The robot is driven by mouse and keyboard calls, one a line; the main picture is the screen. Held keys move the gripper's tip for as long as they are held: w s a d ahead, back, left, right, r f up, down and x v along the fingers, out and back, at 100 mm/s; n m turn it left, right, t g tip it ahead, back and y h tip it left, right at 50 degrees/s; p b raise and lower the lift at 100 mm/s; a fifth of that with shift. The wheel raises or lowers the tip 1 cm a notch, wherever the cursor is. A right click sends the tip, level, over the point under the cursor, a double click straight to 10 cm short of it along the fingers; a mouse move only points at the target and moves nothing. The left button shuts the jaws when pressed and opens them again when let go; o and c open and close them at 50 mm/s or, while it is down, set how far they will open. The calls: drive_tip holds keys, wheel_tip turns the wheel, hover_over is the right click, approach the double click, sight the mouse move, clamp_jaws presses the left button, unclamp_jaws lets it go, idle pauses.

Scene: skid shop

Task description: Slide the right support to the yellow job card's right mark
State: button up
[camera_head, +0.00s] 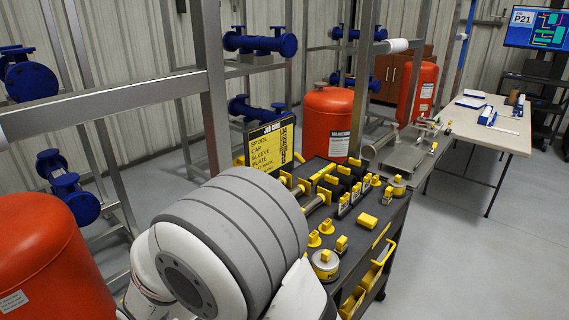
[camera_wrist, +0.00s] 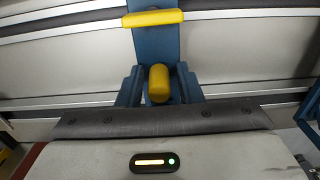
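In the wrist view a blue support (camera_wrist: 152,48) stands at the top middle, with a yellow bar (camera_wrist: 153,18) across it and a rounded yellow knob (camera_wrist: 158,84) low in front. Dark blue pieces flank the knob closely; I cannot tell whether they are my gripper (camera_wrist: 158,95)'s fingers or parts of the support. My grey wrist housing fills the bottom of that view, and its dark front edge hides what lies below the knob. A yellow job card (camera_head: 270,145) stands at the cart's back in the head view; its right mark cannot be made out. My arm hides my gripper there.
Pale metal bands (camera_wrist: 60,104) run across behind the support. In the head view a dark tool cart (camera_head: 372,238) carries several yellow-topped tools. Orange tanks (camera_head: 327,112), metal racks with blue flanged pipes (camera_head: 260,42) and a pale table (camera_head: 510,133) stand around. Grey floor is open at right.

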drive_tip(key=shift+o, duration=0.7)
drive_tip(key=shift+r+p, duration=2.2)
drive_tip(key=shift+r, duration=1.35)
